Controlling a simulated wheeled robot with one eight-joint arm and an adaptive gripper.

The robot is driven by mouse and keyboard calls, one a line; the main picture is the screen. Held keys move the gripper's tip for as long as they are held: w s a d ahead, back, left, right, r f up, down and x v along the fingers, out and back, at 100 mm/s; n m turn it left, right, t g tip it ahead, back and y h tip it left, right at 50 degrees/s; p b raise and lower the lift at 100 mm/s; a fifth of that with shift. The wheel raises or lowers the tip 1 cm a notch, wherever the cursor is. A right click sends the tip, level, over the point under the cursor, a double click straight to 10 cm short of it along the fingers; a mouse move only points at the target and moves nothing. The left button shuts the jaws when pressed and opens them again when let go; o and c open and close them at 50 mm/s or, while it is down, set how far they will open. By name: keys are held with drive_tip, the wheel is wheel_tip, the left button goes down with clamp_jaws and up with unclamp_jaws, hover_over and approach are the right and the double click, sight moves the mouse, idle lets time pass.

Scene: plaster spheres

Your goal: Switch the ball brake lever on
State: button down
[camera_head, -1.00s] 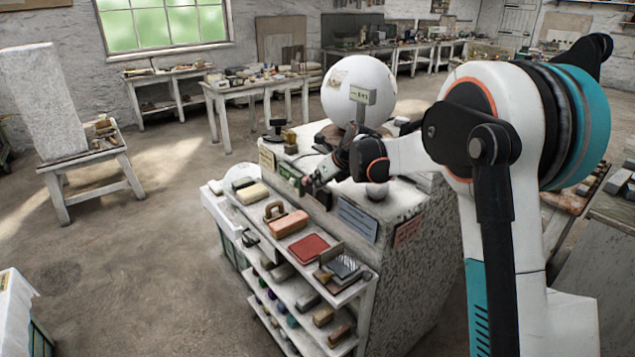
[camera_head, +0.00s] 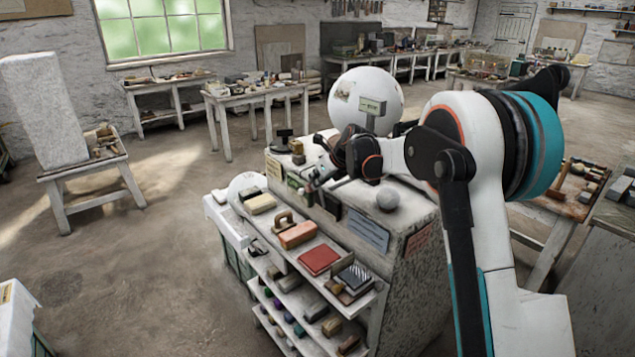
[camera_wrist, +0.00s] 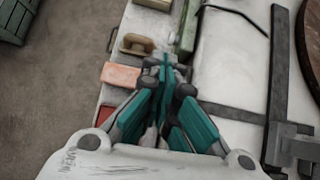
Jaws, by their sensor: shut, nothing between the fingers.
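My gripper (camera_head: 308,188) is shut and empty at the front upper edge of the pale cabinet (camera_head: 402,280). In the wrist view its teal fingers (camera_wrist: 167,64) are together, beside a green bar (camera_wrist: 188,28) along that edge. I cannot tell whether they touch it. A dark bar (camera_wrist: 279,70) lies right of the fingers in the wrist view. I cannot tell which part is the brake lever or how it is set; my wrist may hide it.
Front shelves hold an orange block (camera_head: 297,235), a red pad (camera_head: 320,260) and several tools. A stool (camera_head: 95,185) with a white block stands left. The floor between is clear.

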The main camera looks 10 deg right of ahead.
drive_tip(key=shift+w+a, duration=0.2)
drive_tip(key=shift+w, duration=0.2)
idle(0.3)
idle(0.4)
